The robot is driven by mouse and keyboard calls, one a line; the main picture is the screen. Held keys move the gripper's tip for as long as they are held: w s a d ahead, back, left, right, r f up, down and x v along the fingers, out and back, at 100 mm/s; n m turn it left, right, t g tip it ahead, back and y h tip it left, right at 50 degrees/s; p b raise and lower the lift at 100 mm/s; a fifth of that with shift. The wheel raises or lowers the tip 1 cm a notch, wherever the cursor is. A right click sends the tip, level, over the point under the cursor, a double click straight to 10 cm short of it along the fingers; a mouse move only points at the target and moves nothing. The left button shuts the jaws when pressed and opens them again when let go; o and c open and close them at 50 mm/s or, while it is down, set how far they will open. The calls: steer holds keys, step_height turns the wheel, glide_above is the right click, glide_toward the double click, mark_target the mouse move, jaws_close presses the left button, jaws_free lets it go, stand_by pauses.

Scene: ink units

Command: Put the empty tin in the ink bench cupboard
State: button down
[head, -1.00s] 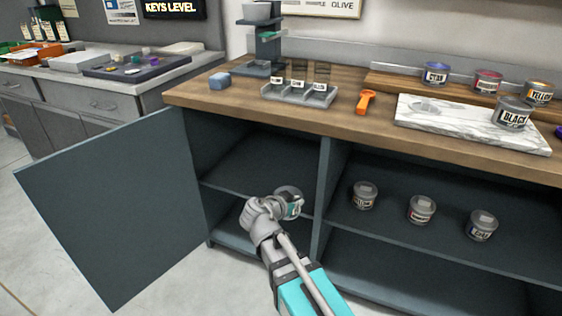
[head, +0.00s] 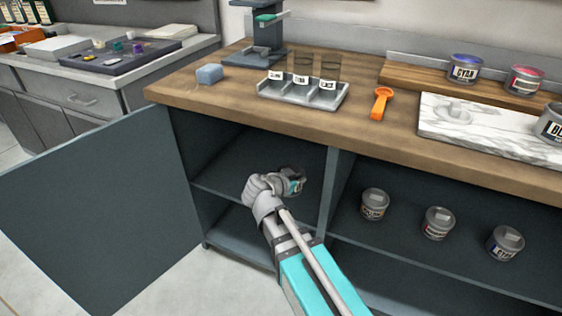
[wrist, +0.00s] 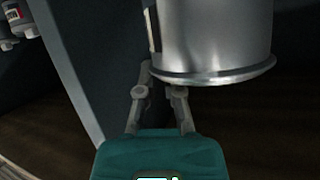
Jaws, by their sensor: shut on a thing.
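The empty tin (head: 293,177) is a small grey can with a label, inside the left bay of the open ink bench cupboard (head: 262,150). My gripper (head: 284,186) is shut on it and partly hides it in the head view. The tin is near the shelf; I cannot tell whether it touches it. In the wrist view the bare metal tin (wrist: 215,38) fills the upper right, its rimmed end low in the picture. The gripper's fingers (wrist: 160,82) meet its side.
The cupboard door (head: 100,200) stands open at left. A divider (head: 337,190) is right of my gripper. Several tins, one here (head: 375,204), stand on the right bay's shelf. The benchtop (head: 215,107) overhangs the bay and carries a grey tray (head: 300,95) and an orange tool (head: 381,103).

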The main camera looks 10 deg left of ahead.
steer(key=shift+w, duration=0.15)
steer(key=shift+w+f, duration=0.15)
steer(key=shift+w, duration=0.25)
steer(key=w+a+f+b, duration=0.3)
steer(key=w+f+b, duration=0.5)
steer(key=w, duration=0.3)
steer(key=shift+w+a+f+b, duration=0.3)
steer(key=shift+w+b, duration=0.1)
steer(key=shift+b, duration=0.15)
steer(key=shift+w+f+b, duration=0.2)
steer(key=shift+f+b, duration=0.8)
steer(key=shift+f, duration=0.05)
steer(key=shift+w+f+b, duration=0.15)
steer(key=shift+f+b, duration=0.85)
steer(key=shift+f, duration=0.1)
